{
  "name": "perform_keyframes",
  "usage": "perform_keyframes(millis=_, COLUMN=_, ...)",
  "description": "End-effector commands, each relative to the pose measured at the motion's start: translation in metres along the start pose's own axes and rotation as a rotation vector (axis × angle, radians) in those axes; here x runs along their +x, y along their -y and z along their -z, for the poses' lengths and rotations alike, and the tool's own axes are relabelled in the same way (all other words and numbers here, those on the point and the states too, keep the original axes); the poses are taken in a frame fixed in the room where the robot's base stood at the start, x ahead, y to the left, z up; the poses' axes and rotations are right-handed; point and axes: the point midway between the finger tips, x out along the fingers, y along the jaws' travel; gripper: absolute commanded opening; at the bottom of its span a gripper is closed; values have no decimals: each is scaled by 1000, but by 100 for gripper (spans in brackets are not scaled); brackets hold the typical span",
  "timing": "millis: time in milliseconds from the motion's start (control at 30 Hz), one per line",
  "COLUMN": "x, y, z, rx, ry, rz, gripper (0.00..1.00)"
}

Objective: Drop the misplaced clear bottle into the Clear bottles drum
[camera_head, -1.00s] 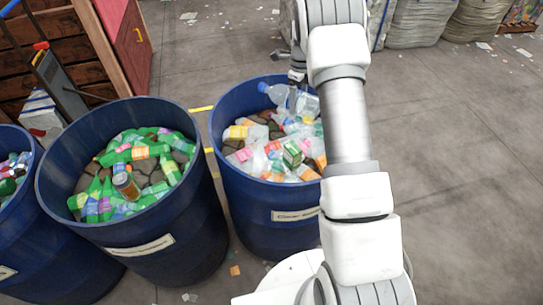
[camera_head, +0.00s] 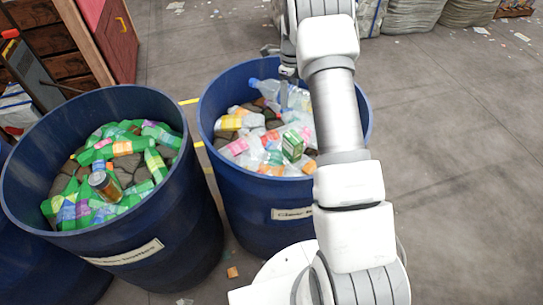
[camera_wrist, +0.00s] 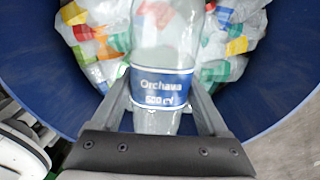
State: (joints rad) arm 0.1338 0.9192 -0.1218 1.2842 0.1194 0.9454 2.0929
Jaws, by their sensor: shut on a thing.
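My gripper (camera_head: 286,88) is shut on a clear bottle (camera_head: 268,90) with a blue label, held within the rim of the Clear bottles drum. In the wrist view the bottle (camera_wrist: 163,75) stands between the two fingers, its label facing the camera. The blue Clear bottles drum (camera_head: 262,205) stands at the middle of the head view, its label partly hidden by my arm. The wrist view shows the drum's inner wall (camera_wrist: 285,60) around the held bottle.
Part of another drum (camera_head: 40,275) shows at the far left. A wooden crate and red cabinet (camera_head: 110,35) stand behind. The floor at right is open.

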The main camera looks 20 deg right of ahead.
Motion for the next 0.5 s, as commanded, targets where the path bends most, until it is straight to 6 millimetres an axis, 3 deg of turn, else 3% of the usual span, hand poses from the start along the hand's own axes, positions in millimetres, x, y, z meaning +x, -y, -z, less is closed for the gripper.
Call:
perform_keyframes(millis=200, x=30, y=0, z=0, rx=0, ry=0, rz=-2, gripper=25)
perform_keyframes(millis=500, x=37, y=0, z=0, rx=0, ry=0, rz=0, gripper=25)
